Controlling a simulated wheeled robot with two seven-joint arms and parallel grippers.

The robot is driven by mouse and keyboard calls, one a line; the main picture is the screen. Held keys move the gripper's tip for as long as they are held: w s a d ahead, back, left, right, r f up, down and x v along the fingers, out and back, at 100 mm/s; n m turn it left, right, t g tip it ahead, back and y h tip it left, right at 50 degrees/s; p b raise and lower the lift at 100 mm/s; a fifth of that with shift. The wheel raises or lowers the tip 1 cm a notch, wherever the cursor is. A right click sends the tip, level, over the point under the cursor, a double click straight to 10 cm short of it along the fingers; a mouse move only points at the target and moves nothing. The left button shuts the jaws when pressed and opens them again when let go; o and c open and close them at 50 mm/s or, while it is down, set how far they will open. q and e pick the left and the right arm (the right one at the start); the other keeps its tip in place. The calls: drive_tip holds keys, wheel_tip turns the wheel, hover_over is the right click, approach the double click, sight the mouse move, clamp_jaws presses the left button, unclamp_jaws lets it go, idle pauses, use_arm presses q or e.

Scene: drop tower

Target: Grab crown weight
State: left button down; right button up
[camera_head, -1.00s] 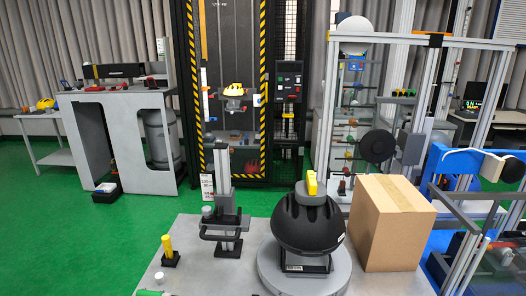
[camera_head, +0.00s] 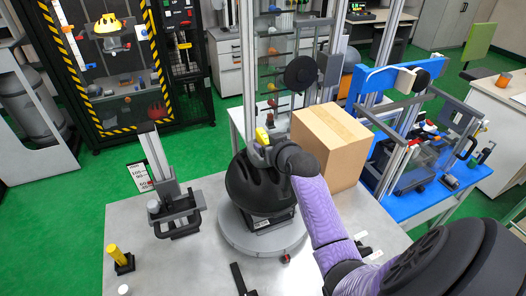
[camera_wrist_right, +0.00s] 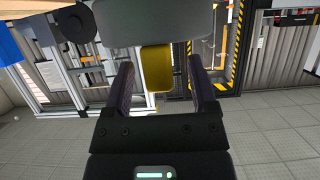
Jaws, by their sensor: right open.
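The crown weight (camera_head: 262,135), with a yellow upper part, sits on top of the black helmet (camera_head: 254,188). The helmet rests on a stand on a round grey turntable (camera_head: 232,236). My right gripper (camera_head: 264,150) is at the helmet's top, beside the weight, and partly hides it. In the right wrist view, the yellow part (camera_wrist_right: 157,72) shows between the two open fingers of my right gripper (camera_wrist_right: 159,76), with gaps on both sides. A grey block (camera_wrist_right: 150,22) lies beyond it. My left gripper is not in view.
A cardboard box (camera_head: 332,145) stands close to the right of the helmet. A grey clamp stand (camera_head: 175,208) and a yellow post (camera_head: 118,258) stand to the left on the grey table (camera_head: 185,265). The front left of the table is mostly clear.

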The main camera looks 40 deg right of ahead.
drive_tip(key=shift+w+d+f, duration=0.2)
drive_tip(key=shift+w+f, duration=0.05)
drive_tip(key=shift+w, duration=0.4)
clamp_jaws()
idle(0.4)
idle(0.4)
drive_tip(key=shift+r, duration=0.15)
